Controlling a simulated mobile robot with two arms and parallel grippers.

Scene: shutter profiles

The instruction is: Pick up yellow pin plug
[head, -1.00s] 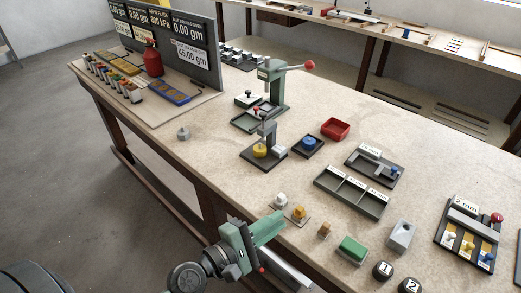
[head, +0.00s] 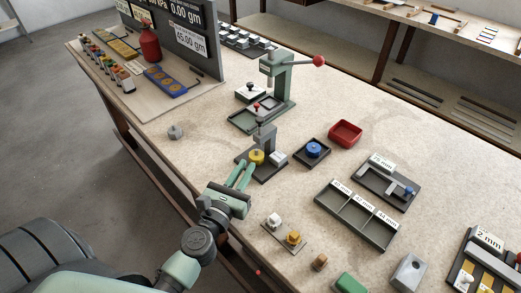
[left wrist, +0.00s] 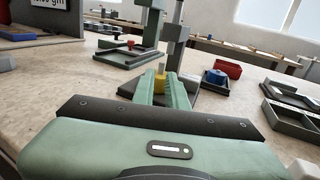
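The yellow pin plug (head: 257,156) stands on the dark base of a small press fixture (head: 264,138), below its grey upright. My left gripper (head: 244,168) is open, with its two green fingers pointing at the plug from the near side. In the left wrist view the yellow plug (left wrist: 160,80) shows between the ends of the fingers (left wrist: 161,88). I cannot tell whether either finger touches it. Its lower part is partly hidden there. My right gripper is not in view.
A black tray with a blue round piece (head: 313,149) and a red bin (head: 345,133) stand right of the fixture. A green press with a red-knobbed lever (head: 280,85) stands behind. A plate with white and orange-yellow pieces (head: 293,237) lies nearer. Bare tabletop lies at left.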

